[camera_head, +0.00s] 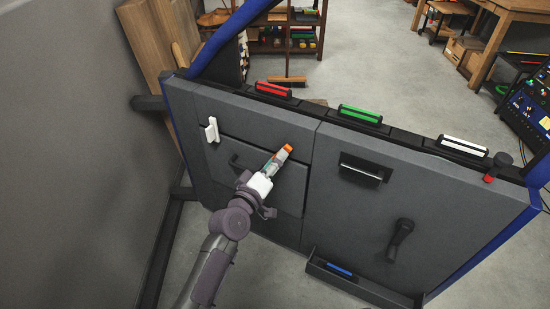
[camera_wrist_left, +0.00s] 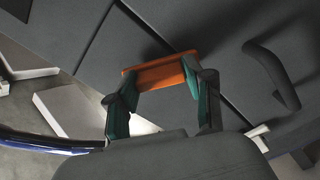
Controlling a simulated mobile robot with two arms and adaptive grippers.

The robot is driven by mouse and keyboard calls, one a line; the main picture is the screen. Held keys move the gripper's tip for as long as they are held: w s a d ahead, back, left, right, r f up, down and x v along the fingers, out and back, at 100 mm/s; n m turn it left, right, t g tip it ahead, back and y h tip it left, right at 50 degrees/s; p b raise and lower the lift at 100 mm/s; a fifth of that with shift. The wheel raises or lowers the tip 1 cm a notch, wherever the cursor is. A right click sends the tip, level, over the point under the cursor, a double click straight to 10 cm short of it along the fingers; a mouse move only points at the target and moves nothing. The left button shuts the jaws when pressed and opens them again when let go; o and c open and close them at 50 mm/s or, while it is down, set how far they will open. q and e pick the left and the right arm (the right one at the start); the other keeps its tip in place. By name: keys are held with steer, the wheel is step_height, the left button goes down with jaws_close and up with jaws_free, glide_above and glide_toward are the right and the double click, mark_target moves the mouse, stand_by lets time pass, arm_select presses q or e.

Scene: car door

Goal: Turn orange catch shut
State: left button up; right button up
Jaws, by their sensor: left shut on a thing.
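The orange catch (camera_head: 286,150) is on the grey door panel (camera_head: 242,122), near the upper right corner of the left-hand compartment lid (camera_head: 275,190). In the left wrist view the orange catch (camera_wrist_left: 160,75) is a short bar lying between the two green-padded fingers, over a panel seam. My left gripper (camera_head: 277,160) is shut on the orange catch, with a finger at each end of it in the wrist view (camera_wrist_left: 158,85). The fingers cover part of the catch in the head view. My right gripper is not in view.
A white catch (camera_head: 212,131) stands at the panel's upper left. A black pull handle (camera_wrist_left: 272,75) is beside the gripper. Red (camera_head: 273,89), green (camera_head: 360,114) and white (camera_head: 464,145) pieces line the door's top edge. A crank (camera_head: 400,240) sticks out lower right.

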arm_select(q)
steer(key=shift+n+p, duration=0.6)
steer(key=shift+n, duration=2.5)
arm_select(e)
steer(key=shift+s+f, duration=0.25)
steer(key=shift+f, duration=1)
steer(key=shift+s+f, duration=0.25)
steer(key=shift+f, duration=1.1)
arm_select(q)
steer(key=o, duration=1.2)
steer(key=shift+c, duration=0.2)
steer(key=v, duration=1.2)
